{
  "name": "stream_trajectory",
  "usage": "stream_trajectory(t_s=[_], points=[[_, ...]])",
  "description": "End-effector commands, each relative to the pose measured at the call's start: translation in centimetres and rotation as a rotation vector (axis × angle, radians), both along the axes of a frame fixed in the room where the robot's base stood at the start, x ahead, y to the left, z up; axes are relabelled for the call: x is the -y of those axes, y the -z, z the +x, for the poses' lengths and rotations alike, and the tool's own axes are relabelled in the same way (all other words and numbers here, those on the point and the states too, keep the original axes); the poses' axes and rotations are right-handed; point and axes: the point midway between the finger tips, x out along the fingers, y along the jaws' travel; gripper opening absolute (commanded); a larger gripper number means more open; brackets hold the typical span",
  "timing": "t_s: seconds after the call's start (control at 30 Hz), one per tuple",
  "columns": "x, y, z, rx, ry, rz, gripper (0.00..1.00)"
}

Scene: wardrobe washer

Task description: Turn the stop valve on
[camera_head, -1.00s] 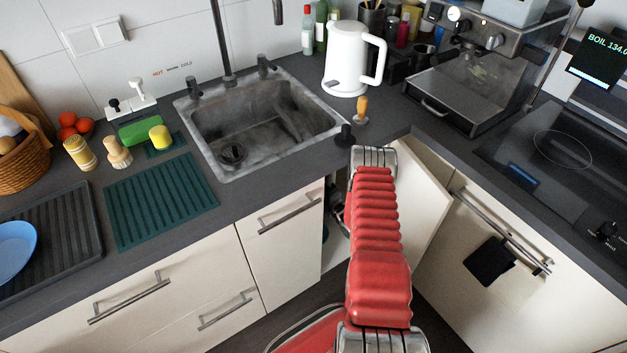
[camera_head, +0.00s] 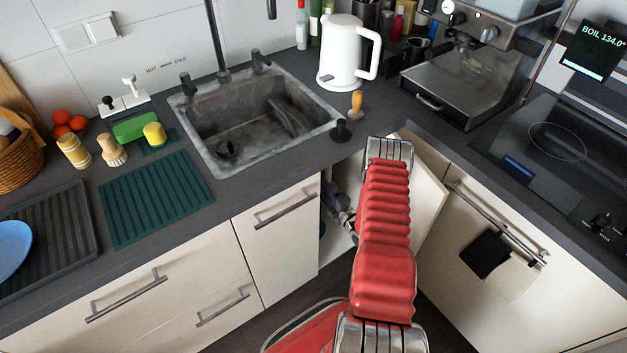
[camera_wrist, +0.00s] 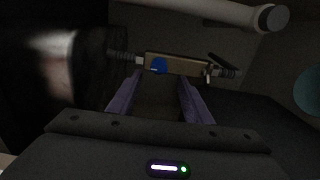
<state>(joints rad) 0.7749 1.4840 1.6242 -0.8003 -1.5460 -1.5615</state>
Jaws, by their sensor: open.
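The stop valve appears to be the brass-coloured fitting (camera_wrist: 178,64) in the wrist view, in a dim space. It has a round blue part (camera_wrist: 158,66) on its left half and ribbed connectors at both ends. A small dark lever-like piece shows at its right end; its exact setting is too dark to tell. My gripper (camera_wrist: 156,88) is open, its two purple fingers pointing toward the fitting with nothing between them. The fitting lies just beyond the fingertips, apparently not touched. In the head view my red arm reaches toward the open corner cabinet (camera_head: 335,247); the valve cannot be made out there.
A thick pale pipe (camera_wrist: 215,10) crosses above the fitting. A blurred pale-and-red shape shows at the left of the wrist view. The open cabinet door (camera_head: 432,200) stands right of my arm. The sink (camera_head: 250,125) and counter are above the opening.

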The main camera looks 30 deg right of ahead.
Motion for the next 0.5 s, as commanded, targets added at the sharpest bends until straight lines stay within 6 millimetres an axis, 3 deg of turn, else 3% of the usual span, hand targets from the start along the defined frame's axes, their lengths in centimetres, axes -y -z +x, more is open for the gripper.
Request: stream_trajectory(t_s=[0.3,0.5], points=[[0.2,0.1,-5.2,-0.002,0.001,0.002,0.45],[0.1,0.1,-6.5,-0.001,-0.001,0.0,0.45]])
